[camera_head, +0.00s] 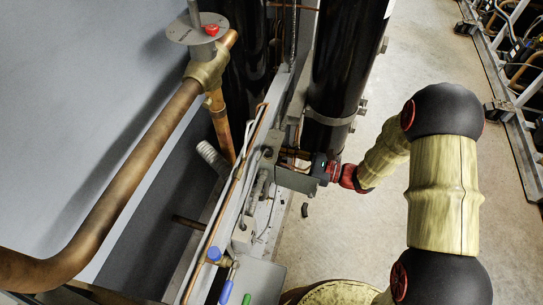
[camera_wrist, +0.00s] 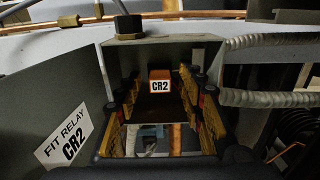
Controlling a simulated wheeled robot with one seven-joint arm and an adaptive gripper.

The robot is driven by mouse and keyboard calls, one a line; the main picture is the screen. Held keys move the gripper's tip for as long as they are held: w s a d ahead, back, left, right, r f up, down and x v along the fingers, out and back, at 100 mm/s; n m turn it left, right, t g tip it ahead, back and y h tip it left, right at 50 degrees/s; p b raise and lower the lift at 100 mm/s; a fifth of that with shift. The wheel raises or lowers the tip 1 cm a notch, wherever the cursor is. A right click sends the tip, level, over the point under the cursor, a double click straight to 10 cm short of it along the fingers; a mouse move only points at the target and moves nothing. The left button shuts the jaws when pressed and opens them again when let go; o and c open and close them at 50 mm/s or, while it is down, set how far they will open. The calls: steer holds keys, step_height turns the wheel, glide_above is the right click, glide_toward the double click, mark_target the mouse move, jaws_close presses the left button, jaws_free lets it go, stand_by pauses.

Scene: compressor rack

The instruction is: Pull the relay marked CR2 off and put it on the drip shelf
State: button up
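The relay marked CR2 (camera_wrist: 160,75) shows in the wrist view, with an orange top part, a white label and a dark body. It sits inside a grey bracket (camera_wrist: 165,50). My gripper (camera_wrist: 163,135) is open, with its yellow-padded fingers on either side of the relay; I cannot tell whether the pads touch it. In the head view my gripper (camera_head: 322,169) is at the grey bracket (camera_head: 297,180) beside the black cylinder, and the relay is hidden there. A flat grey surface (camera_head: 262,272) at the bottom may be the drip shelf; I cannot tell.
A "FIT RELAY CR2" label (camera_wrist: 66,136) is on the panel at left. A ribbed conduit (camera_wrist: 270,98) runs close on the right. A copper pipe (camera_head: 135,150), a black cylinder (camera_head: 340,70) and thin copper tubing crowd the rack. Floor (camera_head: 400,60) lies open at right.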

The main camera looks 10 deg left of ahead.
steer(key=shift+c, duration=1)
steer(key=c, duration=0.8)
jaws_close()
steer(key=shift+d, duration=0.1)
steer(key=shift+s+d+p, duration=0.2)
steer(key=shift+s+d, duration=0.05)
steer(key=shift+d, duration=1.2)
steer(key=shift+s+d+p, duration=0.2)
steer(key=shift+d, duration=1.2)
steer(key=shift+d, duration=0.1)
